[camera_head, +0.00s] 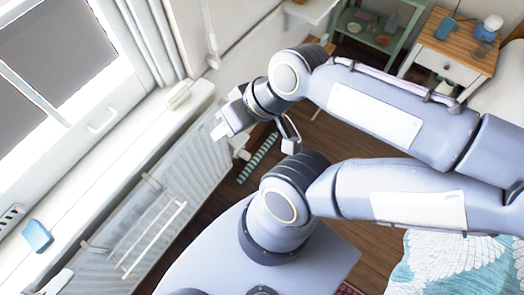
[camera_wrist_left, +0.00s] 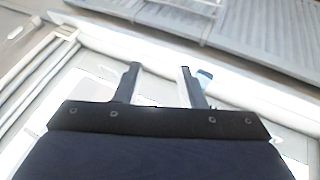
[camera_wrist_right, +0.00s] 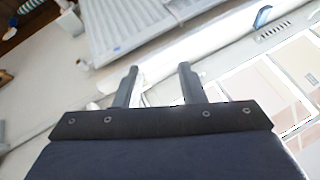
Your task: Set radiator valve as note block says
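The white ribbed radiator (camera_head: 190,165) hangs under the window sill; it also shows in the right wrist view (camera_wrist_right: 130,22). A small white knob, apparently the radiator valve (camera_head: 243,154), sits at its right end; it also shows at upper left in the right wrist view (camera_wrist_right: 70,22). My right gripper (camera_wrist_right: 158,70) is open and empty; in the head view it is over the radiator's far end, apart from the knob. My left gripper (camera_wrist_left: 158,70) is open and empty near the sill. A blue block (camera_head: 37,235), possibly the note block, stands on the sill; no writing is readable.
A white towel rail (camera_head: 152,240) stands out from the radiator front. A nightstand (camera_head: 455,62) and green shelf (camera_head: 400,38) stand at upper right. A bed (camera_head: 450,265) is at lower right.

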